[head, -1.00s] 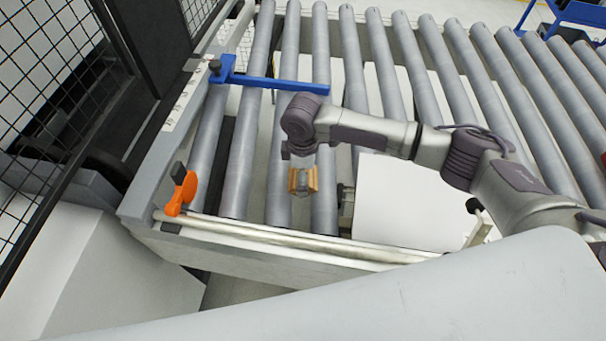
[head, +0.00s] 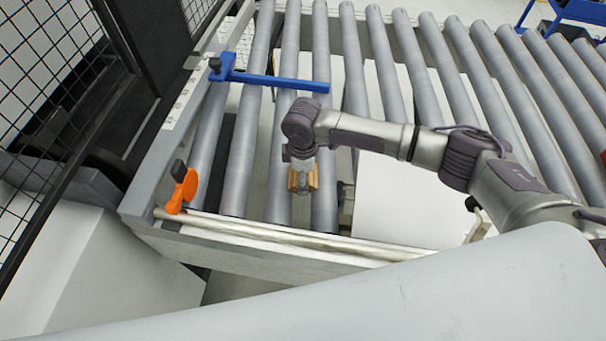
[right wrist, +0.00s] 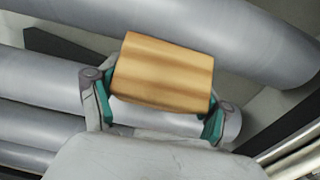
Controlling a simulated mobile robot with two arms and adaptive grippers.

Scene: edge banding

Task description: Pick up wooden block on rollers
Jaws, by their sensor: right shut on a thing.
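The wooden block (head: 312,181) is small and light brown, and sits over the rollers near the front left of the conveyor in the head view. My right gripper (head: 303,188) is above it, pointing down, and partly hides it. In the right wrist view the wooden block (right wrist: 164,72) lies between the two green-padded fingers of my right gripper (right wrist: 158,108), which are shut on it at its two sides. I cannot tell whether the block touches the rollers. My left gripper is not in view.
Grey rollers (head: 240,150) run across the conveyor, with gaps between them. A blue bar (head: 275,82) crosses above the rollers behind my gripper. An orange clamp (head: 182,190) stands at the front left corner on a metal rail (head: 290,236). A black mesh fence (head: 45,85) stands at left.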

